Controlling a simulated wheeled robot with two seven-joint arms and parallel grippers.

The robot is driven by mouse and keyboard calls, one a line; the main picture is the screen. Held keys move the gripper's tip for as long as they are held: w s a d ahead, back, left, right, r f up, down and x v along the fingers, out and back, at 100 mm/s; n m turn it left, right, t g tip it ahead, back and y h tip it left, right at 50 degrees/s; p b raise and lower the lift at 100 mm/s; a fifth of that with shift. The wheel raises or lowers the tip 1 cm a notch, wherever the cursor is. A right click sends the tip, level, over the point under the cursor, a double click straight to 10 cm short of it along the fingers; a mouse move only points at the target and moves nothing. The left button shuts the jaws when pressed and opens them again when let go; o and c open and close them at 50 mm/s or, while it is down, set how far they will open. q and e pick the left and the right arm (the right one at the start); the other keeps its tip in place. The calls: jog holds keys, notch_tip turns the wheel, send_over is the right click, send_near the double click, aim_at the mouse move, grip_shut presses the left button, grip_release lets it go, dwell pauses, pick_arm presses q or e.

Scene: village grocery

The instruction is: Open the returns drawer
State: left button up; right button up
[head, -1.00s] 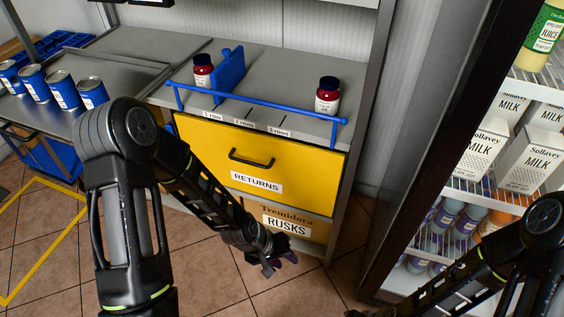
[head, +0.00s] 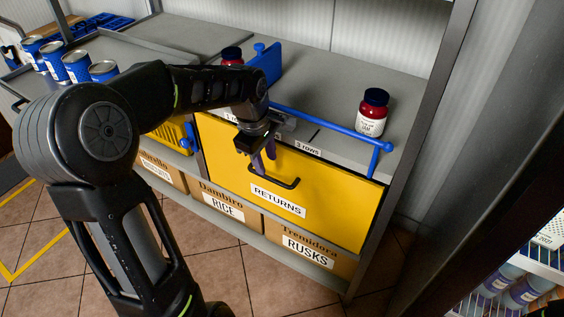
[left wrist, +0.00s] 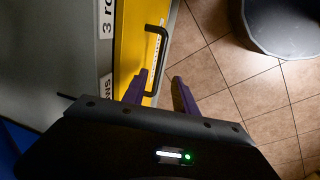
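The returns drawer (head: 330,195) has a yellow front with a RETURNS label and a black bar handle (head: 275,179). Its front looks flush with the shelf unit, so it appears shut. My left gripper (head: 263,160) is just above and beside the handle, pointing down, with purple fingers. In the left wrist view the two fingers (left wrist: 164,88) are apart with nothing between them. The handle (left wrist: 160,50) lies just ahead of the fingertips there, and I see no clear contact. My right gripper is not in view.
A blue rail (head: 330,128) runs along the counter edge above the drawer. A red jam jar (head: 371,115) stands behind it. Boxes of rice and rusks (head: 300,243) sit below. A fridge with bottles (head: 510,283) is at lower right. Tiled floor in front is free.

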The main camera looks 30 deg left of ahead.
aim_at(269, 177)
pick_arm(q)
jog(key=shift+w+a+r+n, duration=0.15)
jog(key=shift+a+r+n, duration=0.15)
jog(key=shift+r, duration=0.1)
jog(key=shift+f, duration=0.1)
jog(key=f, duration=0.2)
jog(key=w+f, duration=0.1)
jog(key=f, duration=0.2)
jog(key=f+b, duration=0.1)
jog(key=f, duration=0.1)
jog(key=shift+w+f, duration=0.2)
jog(key=shift+f, duration=0.1)
jog(key=shift+c, duration=0.5)
grip_shut()
dwell(0.7)
